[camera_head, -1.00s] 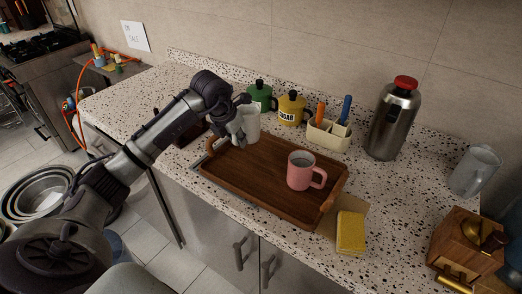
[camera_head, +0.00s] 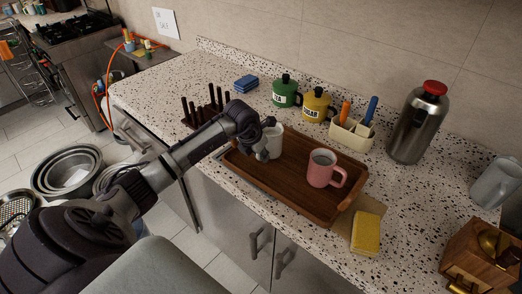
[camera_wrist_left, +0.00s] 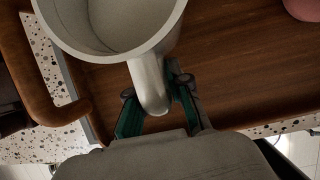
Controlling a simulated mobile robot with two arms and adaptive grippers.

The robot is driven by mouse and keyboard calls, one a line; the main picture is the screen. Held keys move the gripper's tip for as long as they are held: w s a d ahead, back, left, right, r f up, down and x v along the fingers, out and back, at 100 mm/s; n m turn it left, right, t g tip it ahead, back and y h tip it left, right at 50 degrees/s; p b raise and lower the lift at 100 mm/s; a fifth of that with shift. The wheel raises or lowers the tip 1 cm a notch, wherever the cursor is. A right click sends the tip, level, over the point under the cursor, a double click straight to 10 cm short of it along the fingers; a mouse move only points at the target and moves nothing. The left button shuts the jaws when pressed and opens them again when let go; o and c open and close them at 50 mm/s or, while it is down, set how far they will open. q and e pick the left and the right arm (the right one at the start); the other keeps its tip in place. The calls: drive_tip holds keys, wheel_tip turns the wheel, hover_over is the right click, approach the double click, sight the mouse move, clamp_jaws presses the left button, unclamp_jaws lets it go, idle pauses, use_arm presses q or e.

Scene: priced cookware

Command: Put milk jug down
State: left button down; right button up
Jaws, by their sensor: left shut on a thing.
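The milk jug (camera_head: 274,142), a whitish vessel with a handle, is upright over the left end of the brown wooden tray (camera_head: 297,203). My left gripper (camera_head: 266,126) is shut on its handle. The left wrist view shows the jug's open top (camera_wrist_left: 112,22) and the gripper's green-lined fingers (camera_wrist_left: 158,108) on either side of the handle. The jug's base is mostly hidden, so I cannot tell whether it touches the tray. My right gripper is in neither view.
A pink mug (camera_head: 323,169) stands on the tray, right of the jug. Green (camera_head: 285,91) and yellow (camera_head: 316,104) canisters and a utensil caddy (camera_head: 350,134) stand behind it. A yellow sponge (camera_head: 366,233) lies in front. A steel flask (camera_head: 419,125) stands right.

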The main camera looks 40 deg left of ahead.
use_arm(q)
drive_tip(key=c, duration=1.1)
unclamp_jaws()
drive_tip(key=shift+r, duration=0.15)
drive_tip(key=shift+s+r, duration=0.1)
drive_tip(key=shift+r, duration=0.15)
drive_tip(key=b+v, duration=0.2)
drive_tip(key=v, duration=0.9)
drive_tip(key=shift+r, duration=0.15)
